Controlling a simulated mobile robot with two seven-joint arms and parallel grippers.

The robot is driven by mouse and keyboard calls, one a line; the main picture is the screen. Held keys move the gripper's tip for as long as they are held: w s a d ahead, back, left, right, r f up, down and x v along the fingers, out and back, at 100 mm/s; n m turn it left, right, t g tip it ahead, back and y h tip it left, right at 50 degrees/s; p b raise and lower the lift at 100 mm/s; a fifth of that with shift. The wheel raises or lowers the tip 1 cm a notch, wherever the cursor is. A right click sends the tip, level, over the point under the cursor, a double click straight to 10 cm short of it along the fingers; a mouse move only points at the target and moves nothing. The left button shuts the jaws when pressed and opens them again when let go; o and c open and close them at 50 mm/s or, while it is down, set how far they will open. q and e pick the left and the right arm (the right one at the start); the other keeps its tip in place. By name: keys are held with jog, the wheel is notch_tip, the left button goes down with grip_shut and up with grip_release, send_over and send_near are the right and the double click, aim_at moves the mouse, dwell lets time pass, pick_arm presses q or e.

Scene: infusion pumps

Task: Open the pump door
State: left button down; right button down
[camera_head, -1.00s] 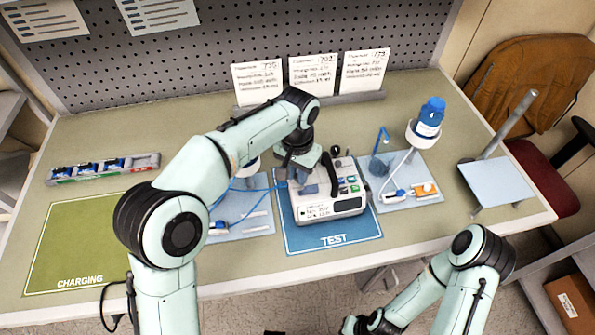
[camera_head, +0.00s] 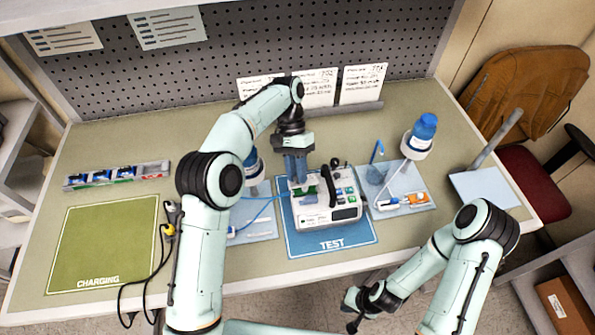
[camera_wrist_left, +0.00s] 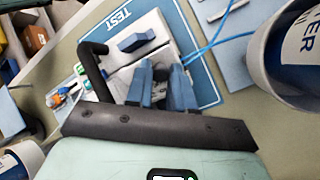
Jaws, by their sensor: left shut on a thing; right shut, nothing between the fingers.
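The pump (camera_head: 336,213) is a white box with a black handle and coloured buttons, standing on the blue TEST mat (camera_head: 353,245). In the left wrist view its pale casing (camera_wrist_left: 154,25) carries a blue block (camera_wrist_left: 137,41). My left gripper (camera_head: 297,180) points down at the pump's left part, with its blue fingers (camera_wrist_left: 166,92) shut on a part of it, apparently the door. The fingers hide the gripped spot. A dark green area shows beside them. My right gripper (camera_head: 361,308) is shut and empty, low in front of the table.
Blue-capped bottles stand on both sides of the pump, one at the right (camera_head: 420,135). Blue tubing (camera_head: 262,207) runs from the left side to the pump. Light-blue mats with small parts flank it. A green CHARGING mat (camera_head: 103,240) lies clear at the left, with a parts tray (camera_head: 117,175) behind.

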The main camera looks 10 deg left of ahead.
pick_arm(q)
jog(key=shift+w+g, duration=0.3)
jog(key=shift+w, duration=0.05)
jog(key=c, duration=1.2)
grip_release()
jog(key=shift+c, duration=0.2)
jog(key=shift+s, duration=0.15)
